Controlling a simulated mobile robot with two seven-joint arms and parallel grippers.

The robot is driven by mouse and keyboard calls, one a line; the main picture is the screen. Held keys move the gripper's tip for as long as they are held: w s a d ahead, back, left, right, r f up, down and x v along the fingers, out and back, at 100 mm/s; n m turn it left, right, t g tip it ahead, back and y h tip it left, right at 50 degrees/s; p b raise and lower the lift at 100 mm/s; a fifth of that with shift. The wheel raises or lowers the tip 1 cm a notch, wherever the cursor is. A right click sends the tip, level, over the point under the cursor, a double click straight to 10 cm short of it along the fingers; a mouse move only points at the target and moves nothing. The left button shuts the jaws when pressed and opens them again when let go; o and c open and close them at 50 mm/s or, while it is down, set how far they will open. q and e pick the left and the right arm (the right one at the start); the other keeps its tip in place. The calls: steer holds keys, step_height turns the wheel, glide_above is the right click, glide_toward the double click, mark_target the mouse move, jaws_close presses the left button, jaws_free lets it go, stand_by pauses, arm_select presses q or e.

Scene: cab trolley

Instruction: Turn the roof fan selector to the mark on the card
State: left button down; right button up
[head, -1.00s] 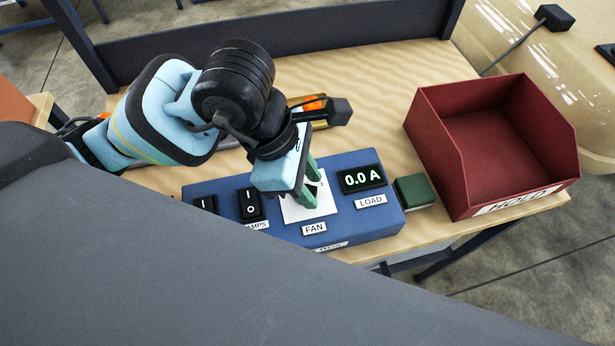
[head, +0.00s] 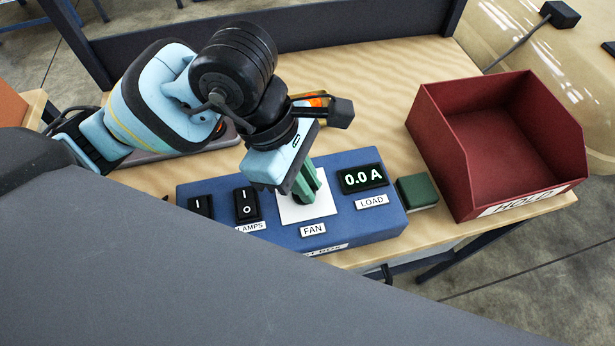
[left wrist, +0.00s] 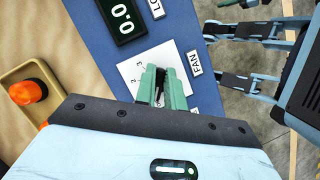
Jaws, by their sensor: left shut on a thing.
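The blue control box (head: 340,222) stands on the bench with a white square dial plate (head: 318,208) above the FAN label (head: 313,230). My left gripper (head: 305,190) reaches down over this plate. Its green fingers are closed on the fan selector, which they mostly hide in the head view. In the left wrist view a dark bit of the selector (left wrist: 160,88) shows between the green fingertips, and the numbers 2 and 3 are printed on the white plate (left wrist: 130,72). The selector's pointer is hidden. I cannot make out a separate card.
The LOAD display (head: 362,178) reads 0.0 A. Two black rocker switches, one the LAMPS switch (head: 247,205), sit left of the dial. A green block (head: 417,192) adjoins the box's right end. A red HOLD bin (head: 470,150) stands to the right.

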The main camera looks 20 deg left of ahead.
arm_select(q)
steer(key=shift+f+m+g+b, duration=0.15)
steer(key=shift+m+g+b, duration=0.25)
steer(key=shift+m, duration=0.5)
steer(key=m+g+b, duration=0.1)
steer(key=m+b, duration=0.1)
steer(key=m, duration=0.1)
steer(key=shift+m+y+b, duration=0.35)
steer(key=shift+m+y, duration=0.05)
steer(key=shift+m, duration=0.3)
steer(key=shift+s, duration=0.1)
steer(key=shift+r, duration=0.2)
steer(key=c, duration=1.6)
jaws_free()
steer(key=shift+o, duration=0.6)
steer(key=shift+g, duration=0.3)
